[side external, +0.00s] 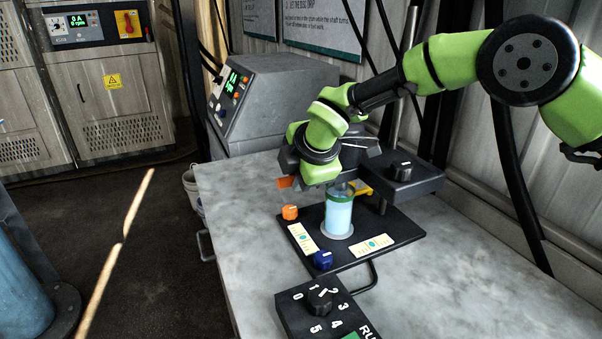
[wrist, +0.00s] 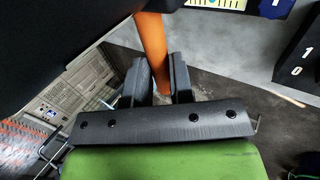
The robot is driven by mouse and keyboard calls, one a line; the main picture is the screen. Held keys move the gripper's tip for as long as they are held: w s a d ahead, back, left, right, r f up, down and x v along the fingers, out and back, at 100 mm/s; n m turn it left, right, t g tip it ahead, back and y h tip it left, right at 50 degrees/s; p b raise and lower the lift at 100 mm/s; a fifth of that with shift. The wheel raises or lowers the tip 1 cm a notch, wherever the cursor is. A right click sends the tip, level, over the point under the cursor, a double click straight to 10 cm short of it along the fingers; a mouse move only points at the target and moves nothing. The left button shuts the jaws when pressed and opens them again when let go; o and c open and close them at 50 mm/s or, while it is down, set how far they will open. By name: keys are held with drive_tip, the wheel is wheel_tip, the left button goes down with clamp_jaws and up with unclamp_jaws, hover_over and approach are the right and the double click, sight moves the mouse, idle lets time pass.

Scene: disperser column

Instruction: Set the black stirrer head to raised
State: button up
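The black stirrer head (side external: 408,182) sits on the steel column (side external: 406,60) over the black base plate, low above a beaker of pale blue liquid (side external: 338,215). A dark knob shows on its top, and my arm hides part of it. My gripper (side external: 288,166) is at the head's left side, next to an orange handle (side external: 286,183). In the wrist view the orange handle (wrist: 152,45) runs between the two dark fingers of my gripper (wrist: 160,82), which look closed against its sides. The stirrer shaft is hard to make out.
The base plate (side external: 400,232) carries an orange knob (side external: 290,212), a blue knob (side external: 323,260) and two scale labels. A black dial box (side external: 300,318) with numbers stands in front. A grey control console (side external: 270,95) stands behind. The marble tabletop (side external: 245,215) is clear on the left.

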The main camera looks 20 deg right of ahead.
clamp_jaws()
wheel_tip(320, 180, up, 15)
drive_tip(key=shift+f, duration=0.1)
drive_tip(key=o, duration=0.7)
unclamp_jaws()
drive_tip(key=shift+f, duration=0.1)
drive_tip(key=v, duration=1)
